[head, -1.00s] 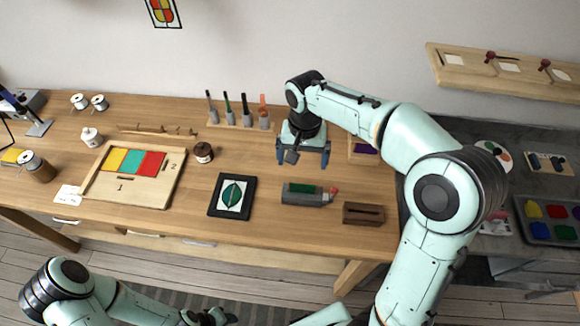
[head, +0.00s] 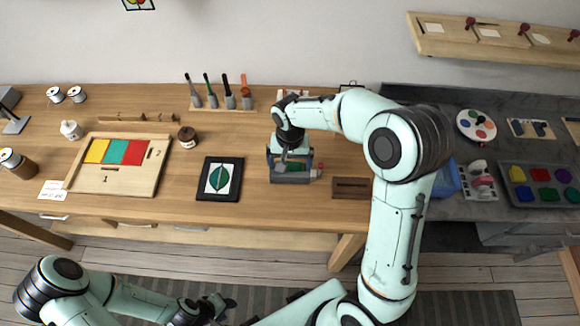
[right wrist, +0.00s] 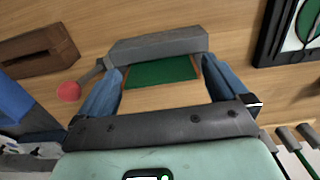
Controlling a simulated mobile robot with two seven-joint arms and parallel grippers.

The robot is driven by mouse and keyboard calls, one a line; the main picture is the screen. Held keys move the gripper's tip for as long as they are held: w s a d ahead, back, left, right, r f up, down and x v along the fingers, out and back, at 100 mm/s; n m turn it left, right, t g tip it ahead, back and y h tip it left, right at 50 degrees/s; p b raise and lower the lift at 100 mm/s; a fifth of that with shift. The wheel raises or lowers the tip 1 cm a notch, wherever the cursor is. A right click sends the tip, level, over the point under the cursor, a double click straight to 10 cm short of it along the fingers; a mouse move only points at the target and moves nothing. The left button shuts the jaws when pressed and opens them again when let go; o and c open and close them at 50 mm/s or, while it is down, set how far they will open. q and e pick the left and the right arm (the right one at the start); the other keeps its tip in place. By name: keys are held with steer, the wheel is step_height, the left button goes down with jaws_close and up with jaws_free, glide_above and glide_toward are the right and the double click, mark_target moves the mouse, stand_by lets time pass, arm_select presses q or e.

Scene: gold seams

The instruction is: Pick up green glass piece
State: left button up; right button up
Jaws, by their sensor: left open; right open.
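The green glass piece (right wrist: 160,73) lies flat against a grey block-like tool (right wrist: 158,46) with a red knob (right wrist: 68,91), in the right wrist view. In the head view the grey tool (head: 290,179) sits on the bench, with a bit of the green piece (head: 297,167) showing beneath my right gripper (head: 290,170). The right gripper's blue fingers are open, one on each side of the green piece; I cannot tell whether they touch it. My left gripper (head: 212,308) is low at the bottom of the head view, away from the bench.
A brown slotted block (head: 351,188) stands right of the grey tool. A black-framed leaf picture (head: 220,179) lies to its left. A wooden tray (head: 117,181) with yellow, green and red panes is further left. Upright tools (head: 228,98) stand behind.

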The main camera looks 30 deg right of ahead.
steer(key=shift+f, duration=0.4)
steer(key=c, duration=0.9)
steer(key=shift+o, duration=0.2)
steer(key=shift+r, duration=0.1)
